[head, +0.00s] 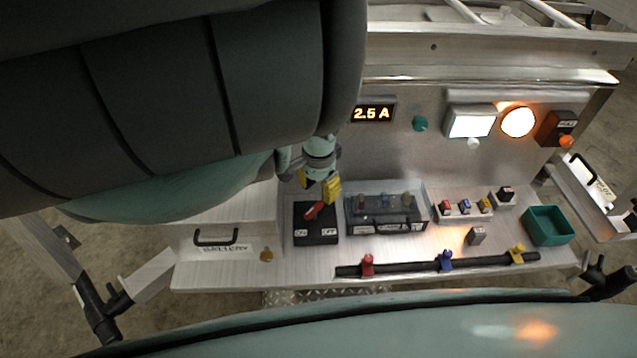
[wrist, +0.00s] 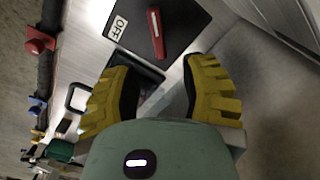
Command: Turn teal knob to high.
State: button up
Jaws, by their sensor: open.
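The teal knob (head: 420,124) sits on the upright metal back panel in the head view, just right of a lit display (head: 372,113) reading 2.5 A. Its pointer setting is too small to read. My gripper (head: 322,192) has yellow fingers and is over the left part of the bench, near the red lever of the black ON/OFF switch box (head: 316,236), left of and below the knob. In the wrist view, my gripper (wrist: 160,80) is open with nothing held between its fingers. The red lever (wrist: 156,33) shows beyond them. The knob is not seen there.
A clear-lidded box (head: 386,222) stands right of the switch box. A rail with coloured clips (head: 408,266) runs along the front edge. A lit white panel (head: 470,127), a round lamp (head: 517,122) and a green bin (head: 548,226) are farther right.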

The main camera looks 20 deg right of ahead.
aim_at(419, 123)
jog(key=k, duration=1)
